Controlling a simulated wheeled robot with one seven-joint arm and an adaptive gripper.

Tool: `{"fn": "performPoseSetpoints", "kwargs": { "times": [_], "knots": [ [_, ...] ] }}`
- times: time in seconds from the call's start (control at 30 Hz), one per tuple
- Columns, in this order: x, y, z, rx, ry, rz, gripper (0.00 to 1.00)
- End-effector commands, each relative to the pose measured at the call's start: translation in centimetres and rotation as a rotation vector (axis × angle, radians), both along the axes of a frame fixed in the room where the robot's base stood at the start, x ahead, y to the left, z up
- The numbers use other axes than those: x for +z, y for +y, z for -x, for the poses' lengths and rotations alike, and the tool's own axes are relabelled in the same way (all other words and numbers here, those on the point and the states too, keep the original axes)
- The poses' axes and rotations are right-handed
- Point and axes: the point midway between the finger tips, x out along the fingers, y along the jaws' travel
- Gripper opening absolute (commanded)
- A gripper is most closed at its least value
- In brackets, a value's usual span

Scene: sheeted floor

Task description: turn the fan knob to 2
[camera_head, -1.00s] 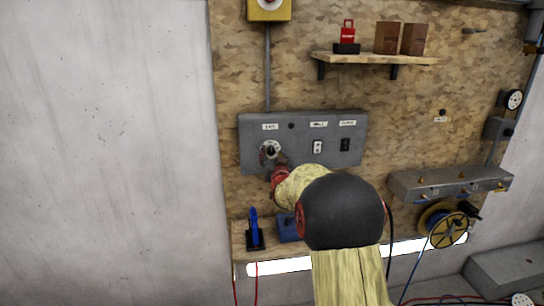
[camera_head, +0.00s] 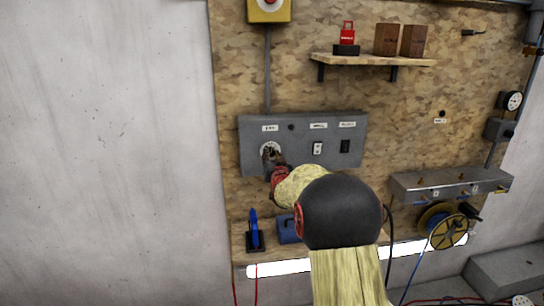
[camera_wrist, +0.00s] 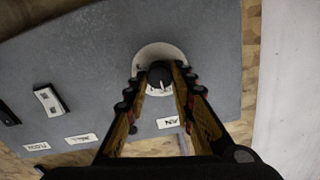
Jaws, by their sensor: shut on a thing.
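The fan knob (camera_wrist: 160,76) is dark with a pale pointer mark and sits on a round white dial (camera_wrist: 150,54) on the grey control panel (camera_head: 305,165). In the head view the dial (camera_head: 266,147) is at the panel's left, under a small label, partly covered by my gripper (camera_head: 273,160). In the wrist view my gripper (camera_wrist: 157,88) has its two fingers on either side of the knob, shut on it. The dial's numbers are too small to read, so the setting cannot be told.
Two switches (camera_head: 317,148) (camera_head: 345,146) are right of the dial on the panel. A wooden shelf (camera_head: 375,60) with a red padlock-like item and brown blocks is above. A lower ledge (camera_head: 238,240) holds a blue tool (camera_head: 254,230). A cable reel (camera_head: 447,232) hangs at right.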

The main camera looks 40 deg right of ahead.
Motion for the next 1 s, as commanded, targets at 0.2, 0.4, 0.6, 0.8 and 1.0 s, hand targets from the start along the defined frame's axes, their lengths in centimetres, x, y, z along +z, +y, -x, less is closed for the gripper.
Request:
{"fn": "performPoseSetpoints", "kwargs": {
  "times": [0.2,0.4,0.6,0.8,1.0],
  "knots": [
    [-0.01,0.0,0.0,0.0,0.0,0.0,0.0],
    [-0.04,-0.01,0.01,0.0,-0.01,-0.016,0.0],
    [-0.13,-0.04,-0.01,0.0,-0.052,-0.085,0.0],
    [-0.17,-0.08,-0.01,0.001,-0.133,-0.214,0.0],
    [-0.23,-0.11,0.04,0.0,-0.231,-0.376,0.0]
  ]
}}
